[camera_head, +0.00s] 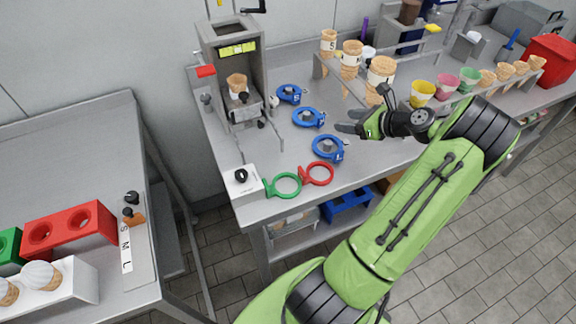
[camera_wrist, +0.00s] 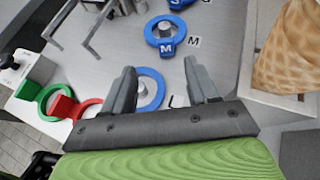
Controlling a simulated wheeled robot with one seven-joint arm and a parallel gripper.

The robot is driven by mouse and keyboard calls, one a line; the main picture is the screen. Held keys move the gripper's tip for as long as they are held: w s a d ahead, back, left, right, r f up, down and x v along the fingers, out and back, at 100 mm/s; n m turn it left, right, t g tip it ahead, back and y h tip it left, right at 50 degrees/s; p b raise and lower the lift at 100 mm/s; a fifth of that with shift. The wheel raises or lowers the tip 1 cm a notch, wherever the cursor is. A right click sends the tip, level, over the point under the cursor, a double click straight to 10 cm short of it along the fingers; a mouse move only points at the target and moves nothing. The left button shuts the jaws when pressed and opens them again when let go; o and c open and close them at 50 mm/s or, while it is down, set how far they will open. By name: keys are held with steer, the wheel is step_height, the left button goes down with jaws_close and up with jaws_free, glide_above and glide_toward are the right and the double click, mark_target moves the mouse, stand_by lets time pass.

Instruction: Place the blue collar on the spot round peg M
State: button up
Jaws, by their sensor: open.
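Three blue collars lie in a row on the steel table. The middle one, the blue collar marked M (camera_head: 308,124), lies flat around a grey peg M (camera_head: 308,116). In the wrist view, the M collar (camera_wrist: 152,32) and grey peg (camera_wrist: 166,29) show beyond my fingertips, with an M label on the table beside them. The L collar (camera_head: 316,147) lies nearer the front and shows partly between my fingers in the wrist view (camera_wrist: 157,93). The S collar (camera_head: 279,92) is farther back. My gripper (camera_head: 345,129) is open and empty, right of the M and L collars.
A green ring (camera_head: 271,189) and a red ring (camera_head: 304,178) stick out at the table's front edge by a white box (camera_head: 241,188). A grey press (camera_head: 212,52) stands left of the collars. Cones in a rack (camera_head: 340,85) stand behind my gripper.

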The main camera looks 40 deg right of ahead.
steer(key=w+a+r+n+g, duration=0.25)
steer(key=a+n, duration=0.35)
steer(key=a, duration=0.3)
steer(key=w+a+r+n+g, duration=0.1)
steer(key=a+r+n+g, duration=0.1)
steer(key=a+r+n, duration=0.5)
steer(key=w+a+n+g, duration=0.2)
steer(key=a+n, duration=0.4)
steer(key=a, duration=0.5)
steer(key=s+a+r+n, duration=0.1)
steer(key=s+a+n, duration=0.5)
steer(key=s+n, duration=0.1)
steer(key=s+a+r+n+h, duration=0.1)
steer(key=s+a+r+n, duration=0.1)
steer(key=s+a+n, duration=0.4)
steer(key=s+n, duration=0.2)
steer(key=s, duration=0.2)
steer(key=shift+s+a+r, duration=0.15)
steer(key=shift+a, duration=0.05)
